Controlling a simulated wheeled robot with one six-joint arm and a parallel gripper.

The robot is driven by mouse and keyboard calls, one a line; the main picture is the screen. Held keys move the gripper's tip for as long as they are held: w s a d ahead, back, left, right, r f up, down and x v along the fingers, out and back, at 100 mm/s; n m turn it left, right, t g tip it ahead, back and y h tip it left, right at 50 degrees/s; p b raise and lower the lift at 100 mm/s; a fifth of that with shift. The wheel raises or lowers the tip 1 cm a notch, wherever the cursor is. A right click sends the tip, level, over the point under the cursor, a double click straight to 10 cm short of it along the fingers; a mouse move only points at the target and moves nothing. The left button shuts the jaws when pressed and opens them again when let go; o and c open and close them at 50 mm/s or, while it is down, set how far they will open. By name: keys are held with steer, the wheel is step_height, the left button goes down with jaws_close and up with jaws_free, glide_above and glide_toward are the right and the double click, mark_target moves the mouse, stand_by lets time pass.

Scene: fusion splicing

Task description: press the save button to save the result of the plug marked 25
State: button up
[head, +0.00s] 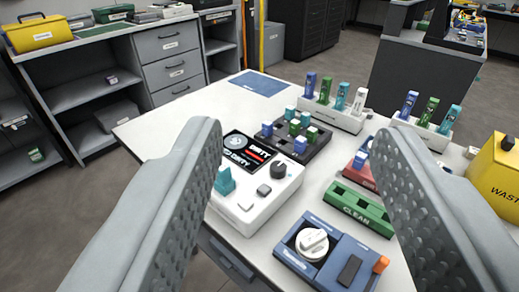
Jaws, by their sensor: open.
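My gripper (296,140) is open and empty, its two grey ridged fingers spread wide above the white table (206,106). Between the fingers stands a white device (262,208) with a dark screen (248,151) showing white and red lettering that seems to read DIRTY. A teal plug (224,182) sits upright at the device's left side. A dark knob (278,169), a small dark button (264,190) and a pale button (245,206) are on its top. I cannot read which is the save button, nor any plug marked 25.
Behind the device, a black rack (318,143) holds several plugs; two white racks (334,116) (437,138) hold upright plugs. A green CLEAN tray (358,207) and a blue unit with a white dial (313,243) are at right. A yellow WASTE bin (497,178) stands far right.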

jaws_close()
stand_by(1.5)
